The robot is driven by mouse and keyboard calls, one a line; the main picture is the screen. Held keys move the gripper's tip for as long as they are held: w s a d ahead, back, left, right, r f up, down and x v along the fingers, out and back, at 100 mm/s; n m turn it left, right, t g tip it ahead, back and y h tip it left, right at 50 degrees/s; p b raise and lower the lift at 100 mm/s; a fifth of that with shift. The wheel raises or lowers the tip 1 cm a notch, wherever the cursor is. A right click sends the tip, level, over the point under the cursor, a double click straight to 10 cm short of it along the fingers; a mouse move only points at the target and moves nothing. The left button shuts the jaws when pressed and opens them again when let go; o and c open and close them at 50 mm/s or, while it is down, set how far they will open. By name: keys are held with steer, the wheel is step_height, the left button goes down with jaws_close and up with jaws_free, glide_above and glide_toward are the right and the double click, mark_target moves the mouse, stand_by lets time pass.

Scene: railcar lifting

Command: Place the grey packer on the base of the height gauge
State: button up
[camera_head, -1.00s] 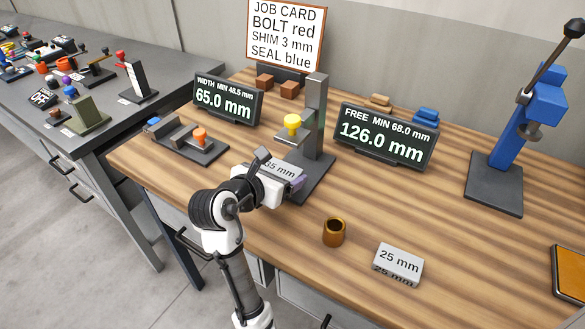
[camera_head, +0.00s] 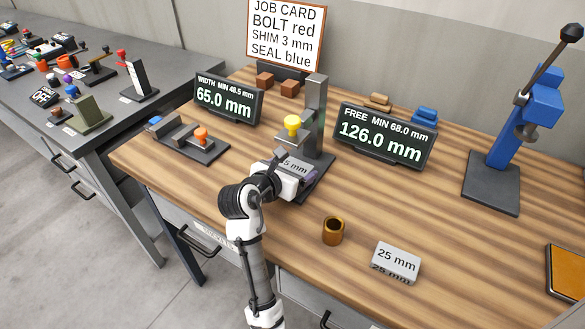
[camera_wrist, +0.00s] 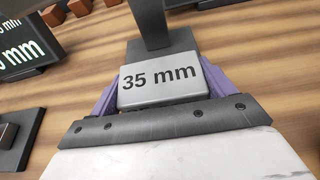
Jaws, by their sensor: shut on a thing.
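The grey packer marked 35 mm (camera_wrist: 160,80) is between the two purple fingers of my gripper (camera_wrist: 158,88), which is shut on it. In the head view the packer (camera_head: 293,165) is partly hidden by my gripper (camera_head: 294,180) and lies over or at the front of the height gauge's dark base (camera_head: 318,186). I cannot tell whether it touches the base. The height gauge has a grey column (camera_head: 315,115) and a yellow-topped probe (camera_head: 292,123) above the packer. In the wrist view the gauge's dark foot (camera_wrist: 178,42) is just beyond the packer.
A grey block marked 25 mm (camera_head: 396,262) and a brown cup (camera_head: 333,230) stand at the bench front. The free-height display (camera_head: 385,136) reads 126.0 mm. A blue press (camera_head: 540,100) stands at right, a width gauge (camera_head: 185,138) at left. Bench between cup and press is clear.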

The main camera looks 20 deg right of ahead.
steer(key=shift+f, duration=0.15)
steer(key=o, duration=1.1)
steer(key=shift+r, duration=0.2)
steer(key=shift+s+a+r, duration=0.1)
steer(key=shift+s+a, duration=0.05)
steer(key=shift+a, duration=0.1)
steer(key=b+v, duration=0.1)
steer(key=v, duration=1)
steer(key=shift+s+a+r, duration=0.1)
steer(key=shift+s+r, duration=0.05)
steer(key=shift+r, duration=0.05)
